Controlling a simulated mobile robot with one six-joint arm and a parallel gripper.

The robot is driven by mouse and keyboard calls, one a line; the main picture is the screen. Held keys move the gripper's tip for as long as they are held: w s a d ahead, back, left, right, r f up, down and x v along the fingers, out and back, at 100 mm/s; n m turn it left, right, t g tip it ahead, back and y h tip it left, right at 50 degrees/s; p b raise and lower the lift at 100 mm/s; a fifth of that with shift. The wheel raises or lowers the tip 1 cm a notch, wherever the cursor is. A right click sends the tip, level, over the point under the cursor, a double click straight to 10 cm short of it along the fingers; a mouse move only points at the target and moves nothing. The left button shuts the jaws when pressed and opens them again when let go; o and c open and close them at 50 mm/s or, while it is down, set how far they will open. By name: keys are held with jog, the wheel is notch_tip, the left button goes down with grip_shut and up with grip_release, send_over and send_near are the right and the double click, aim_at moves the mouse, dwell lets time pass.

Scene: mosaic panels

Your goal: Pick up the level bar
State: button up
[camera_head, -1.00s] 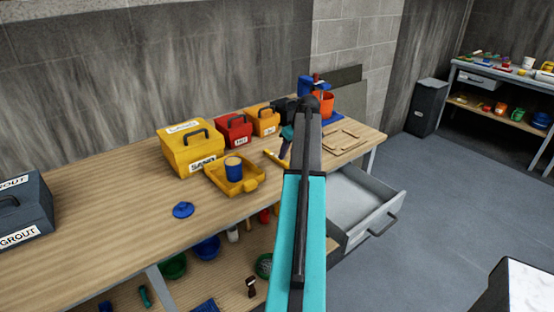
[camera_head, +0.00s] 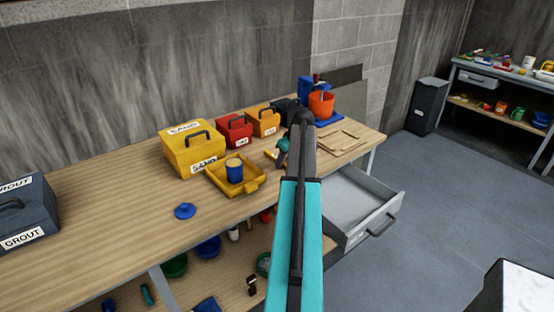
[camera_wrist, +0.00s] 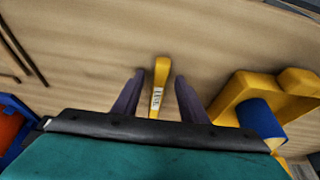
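The level bar (camera_wrist: 160,88) is a narrow yellow piece with a white label, lying on the wooden workbench (camera_wrist: 90,45) in the wrist view. My gripper (camera_wrist: 159,76) is open, with one dark finger on each side of the bar and visible gaps between. The bar's near end is hidden behind the gripper body. In the head view only a small yellow part of the bar (camera_head: 270,154) shows beside my gripper (camera_head: 281,155); my arm hides the rest.
A yellow tray (camera_head: 248,187) with a blue cup (camera_head: 235,172) stands left of the bar. Yellow and red boxes line the back. An open drawer (camera_head: 365,205) juts out below.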

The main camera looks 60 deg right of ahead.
dwell(0.5)
grip_shut()
jog(key=shift+r, duration=0.15)
jog(key=shift+r+b, duration=0.75)
jog(key=shift+r, duration=0.55)
jog(key=shift+s+r, duration=0.15)
jog(key=shift+r, duration=0.15)
jog(key=s+a+r+b, duration=0.1)
jog(key=s+a+b, duration=0.3)
jog(key=s+a, duration=0.5)
jog(key=s, duration=0.4)
jog(key=shift+r, duration=0.25)
jog(key=shift+r, duration=0.15)
